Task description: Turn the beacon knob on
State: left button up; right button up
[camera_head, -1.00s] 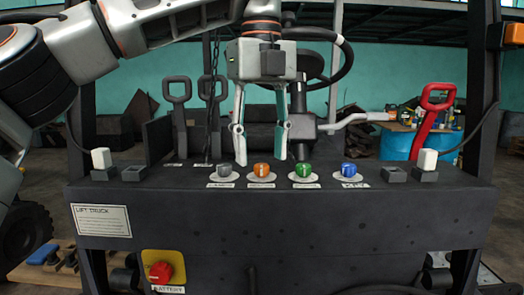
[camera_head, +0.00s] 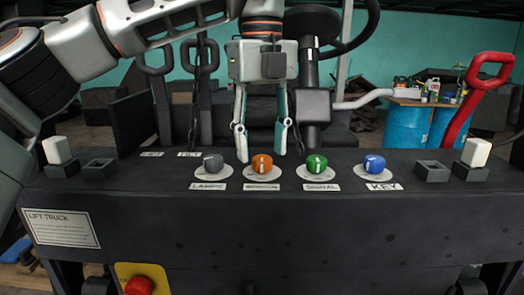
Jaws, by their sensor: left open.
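The beacon knob (camera_head: 262,163) is the orange knob on a pale round plate, second from the left in a row on the dark panel. Its label (camera_head: 262,187) seems to read "BEACON". My left gripper (camera_head: 263,158) points down with its two fingers apart. The fingertips show on either side of the orange knob, at or just behind it; whether they touch it I cannot tell. Nothing is held. My right gripper is out of view.
A grey knob (camera_head: 213,162) stands left of the beacon knob; a green knob (camera_head: 316,164) and a blue knob (camera_head: 375,163) stand right. Black levers (camera_head: 204,60), a steering wheel (camera_head: 330,40) and a red lever (camera_head: 478,95) rise behind the panel.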

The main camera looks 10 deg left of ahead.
pick_arm(q)
jog(key=shift+f, duration=0.95)
jog(key=shift+c, duration=0.4)
jog(key=c, duration=1)
jog(key=shift+c, duration=0.2)
jog(key=shift+m, duration=0.3)
jog(key=m, duration=1.1)
jog(key=shift+m, duration=0.3)
